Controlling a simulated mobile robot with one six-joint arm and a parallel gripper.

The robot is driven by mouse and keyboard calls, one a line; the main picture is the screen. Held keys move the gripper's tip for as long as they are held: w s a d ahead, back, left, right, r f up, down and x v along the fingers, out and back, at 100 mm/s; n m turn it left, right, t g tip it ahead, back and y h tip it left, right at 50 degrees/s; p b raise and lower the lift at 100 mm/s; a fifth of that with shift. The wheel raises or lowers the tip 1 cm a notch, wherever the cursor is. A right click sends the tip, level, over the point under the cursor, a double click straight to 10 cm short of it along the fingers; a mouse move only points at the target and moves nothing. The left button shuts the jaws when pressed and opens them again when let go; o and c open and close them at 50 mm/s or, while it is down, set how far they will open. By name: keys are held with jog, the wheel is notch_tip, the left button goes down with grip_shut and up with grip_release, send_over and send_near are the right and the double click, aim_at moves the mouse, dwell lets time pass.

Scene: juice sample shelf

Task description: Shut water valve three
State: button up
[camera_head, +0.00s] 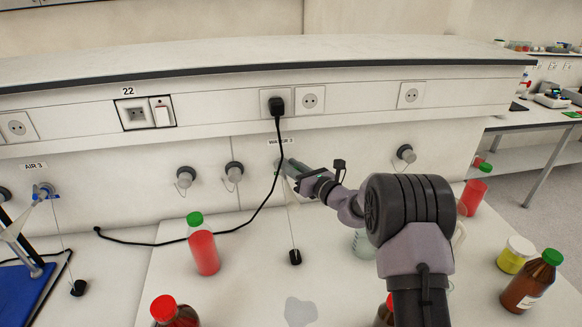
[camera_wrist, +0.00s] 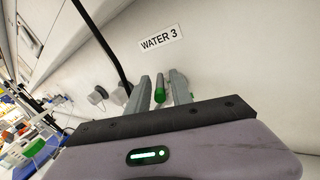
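The water valve three has a green handle (camera_wrist: 160,92), seen in the wrist view just below the "WATER 3" label (camera_wrist: 161,37) on the wall. In the head view the label (camera_head: 281,142) is partly crossed by a black cable, and the valve is mostly hidden by my gripper (camera_head: 290,172). In the wrist view my gripper (camera_wrist: 161,84) has its two fingers apart, one on each side of the green handle. Narrow gaps seem to show beside the handle. A small green part (camera_wrist: 191,96) also shows right of the right finger.
A black cable (camera_head: 262,205) hangs from a wall plug close to the valve. On the bench stand a red bottle with a green cap (camera_head: 204,250), a brown bottle (camera_head: 530,283) and a yellow jar (camera_head: 515,256). Grey wall fittings (camera_head: 234,171) sit left of the valve.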

grip_shut()
dwell(1.2)
